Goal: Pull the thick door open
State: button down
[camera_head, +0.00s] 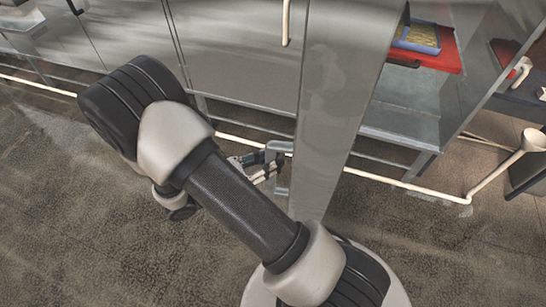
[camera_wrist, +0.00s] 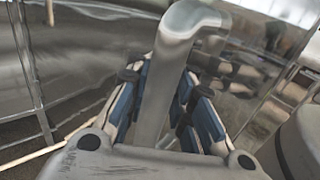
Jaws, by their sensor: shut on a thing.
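The thick door (camera_head: 335,110) is a grey metal slab in the head view. It stands swung out from the cabinet front, with the open cabinet interior showing to its right. Its grey handle (camera_head: 279,150) is on the door's left face, low down, partly hidden by my gripper. My gripper (camera_head: 262,168) is at the handle, left of the door. In the wrist view the handle (camera_wrist: 160,95) runs up between the blue-padded fingers of my gripper (camera_wrist: 165,88), which is shut on it. The handle's bent top shows above the fingers.
Inside the cabinet are a red tray (camera_head: 447,62) and a blue container (camera_head: 424,37). Closed grey panels (camera_head: 235,50) lie to the left. A pale pipe (camera_head: 400,184) runs low along the front. A white funnel-shaped thing (camera_head: 533,140) stands at the right. The floor at left is clear.

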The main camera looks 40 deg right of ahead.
jog(key=shift+s+f, duration=0.1)
jog(key=shift+s, duration=0.1)
jog(key=c, duration=2)
grip_release()
jog(key=o, duration=0.3)
jog(key=shift+s+a, duration=0.1)
jog(key=shift+a, duration=0.15)
jog(key=o, duration=0.3)
jog(key=shift+o, duration=0.2)
jog(key=w+a, duration=0.1)
jog(key=a, duration=1.1)
jog(key=shift+w, duration=0.25)
jog(key=shift+d+r, duration=0.1)
jog(key=shift+r, duration=0.1)
